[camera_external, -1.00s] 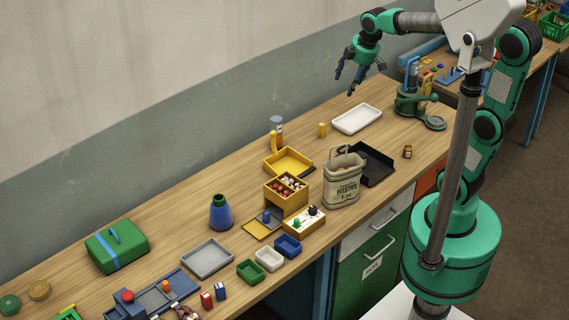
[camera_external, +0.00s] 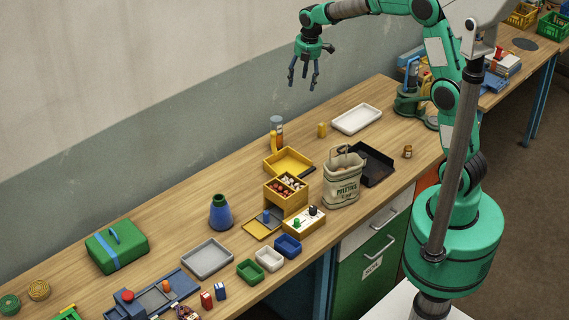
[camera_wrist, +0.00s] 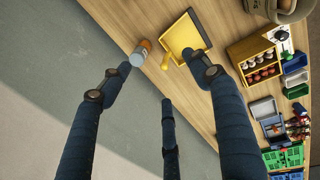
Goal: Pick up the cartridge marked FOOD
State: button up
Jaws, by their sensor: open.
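I cannot read the word FOOD on anything, so I cannot tell which thing is the cartridge. A small red block (camera_external: 207,300) and a small blue block (camera_external: 221,291) stand side by side near the front edge at the lower left of the bench; their marks are too small to read. My gripper (camera_external: 304,82) is open and empty, high above the back of the bench, far from both blocks. Its three spread fingers also show in the wrist view (camera_wrist: 160,85), with nothing between them.
A blue bottle (camera_external: 220,214), a grey tray (camera_external: 190,259) and a green case (camera_external: 130,255) stand further left. A wall runs behind.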

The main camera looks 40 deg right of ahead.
jog(key=w+f+n+p, duration=0.2)
jog(key=w+f+n, duration=0.2)
jog(key=w+f, duration=0.4)
jog(key=n+g+p, duration=0.1)
jog(key=n+g, duration=0.1)
jog(key=n, duration=0.3)
send_over(276, 127)
jog(key=w+d, duration=0.1)
jog(key=w, duration=0.1)
jog(key=f, duration=1.1)
jog(key=shift+s+d+f, duration=0.2)
jog(key=shift+f, duration=0.1)
jog(key=shift+w+f, duration=0.15)
jog(key=shift+f, duration=0.3)
jog(key=shift+f, duration=0.1)
jog(key=shift+f+p, duration=0.35)
jog(key=shift+f, duration=3.8)
jog(key=shift+f, duration=0.1)
jog(key=shift+d+f+p, duration=0.2)
jog(key=shift+f+p, duration=0.1)
jog(key=shift+f, duration=2.2)
jog(key=shift+c, duration=0.2)
